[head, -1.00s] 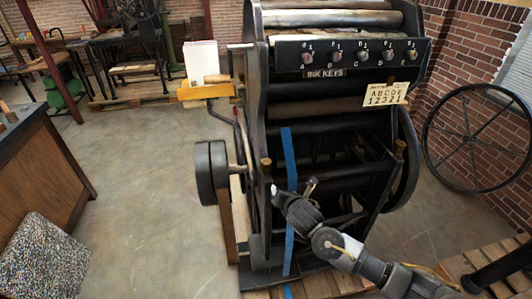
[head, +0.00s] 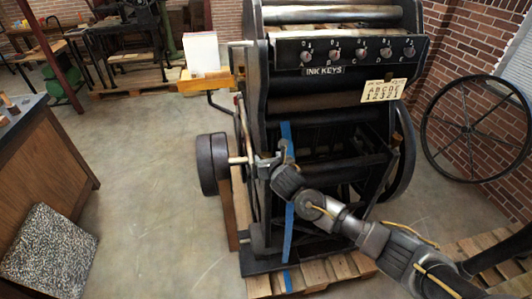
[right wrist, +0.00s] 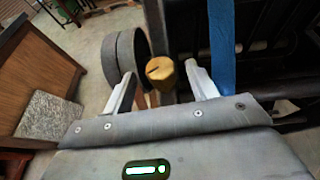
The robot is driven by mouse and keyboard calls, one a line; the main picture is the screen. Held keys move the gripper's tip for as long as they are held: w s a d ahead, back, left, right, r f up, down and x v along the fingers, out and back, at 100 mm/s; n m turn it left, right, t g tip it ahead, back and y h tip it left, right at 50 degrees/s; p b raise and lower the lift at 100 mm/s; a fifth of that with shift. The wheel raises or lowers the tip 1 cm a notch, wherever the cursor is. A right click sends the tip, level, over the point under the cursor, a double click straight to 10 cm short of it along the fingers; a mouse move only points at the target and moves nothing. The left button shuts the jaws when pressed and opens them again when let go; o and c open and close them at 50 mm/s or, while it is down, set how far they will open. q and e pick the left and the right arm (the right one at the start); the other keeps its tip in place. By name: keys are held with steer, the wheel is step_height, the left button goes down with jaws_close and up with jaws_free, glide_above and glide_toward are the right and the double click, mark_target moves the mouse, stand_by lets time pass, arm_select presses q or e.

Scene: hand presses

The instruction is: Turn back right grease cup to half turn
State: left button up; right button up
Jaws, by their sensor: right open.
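A brass grease cup (right wrist: 165,77) with a dark mark on its rounded top shows in the right wrist view, on the press frame. My right gripper (right wrist: 159,72) is open, with one pale finger on each side of the cup. Gaps show between the fingers and the cup, and I cannot tell contact. In the head view my right gripper (head: 271,156) is at the left side frame of the black press (head: 340,95), and it hides the cup there. Which of the press's cups this is cannot be told for sure. My left gripper is out of view.
A round dark pulley (head: 212,163) stands left of the cup. A blue strip (head: 287,225) runs down the press close to my right gripper. A plate with letters and numbers (head: 383,90) hangs below the ink keys. A large spoked wheel (head: 470,128) leans at the right wall.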

mark_target(267, 156)
steer(key=shift+x, duration=1.85)
steer(key=c, duration=1)
steer(key=shift+m+h, duration=0.8)
steer(key=shift+h, duration=0.2)
steer(key=o, duration=1)
steer(key=shift+s+d, duration=0.1)
